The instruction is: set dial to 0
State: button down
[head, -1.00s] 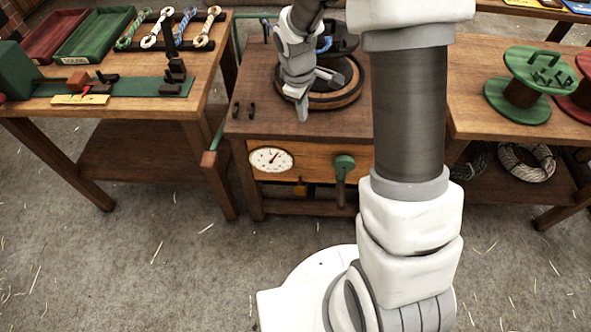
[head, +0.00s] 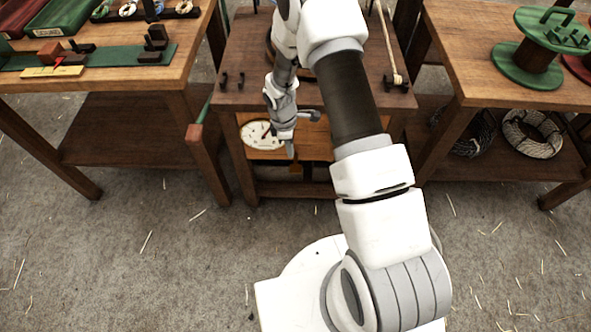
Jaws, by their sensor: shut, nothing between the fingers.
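The round white dial (head: 257,135) with black marks is set in the front panel of the middle wooden bench. Its right part is covered by my gripper, and its numbers are too small to read. My gripper (head: 289,152) points down in front of the panel, just right of the dial in the picture. It is shut and empty. I cannot tell whether it touches the panel. The green handle seen earlier on the panel right of the dial is hidden behind my arm.
The middle bench (head: 238,95) has small dark hooks on its top. A left bench (head: 120,75) holds trays and a green board (head: 100,58). A right bench (head: 460,80) holds a green spool (head: 528,62), with rope coils (head: 530,133) below. The floor in front is clear.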

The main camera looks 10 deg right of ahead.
aim_at(294, 168)
jog(key=shift+f, duration=0.15)
jog(key=shift+s+d+f+b, duration=0.1)
jog(key=shift+d+f+b, duration=0.1)
jog(key=shift+f+b, duration=1.2)
jog(key=shift+d+f+b, duration=0.15)
jog(key=shift+f+b, duration=0.75)
jog(key=shift+f, duration=1)
jog(key=shift+f, duration=0.1)
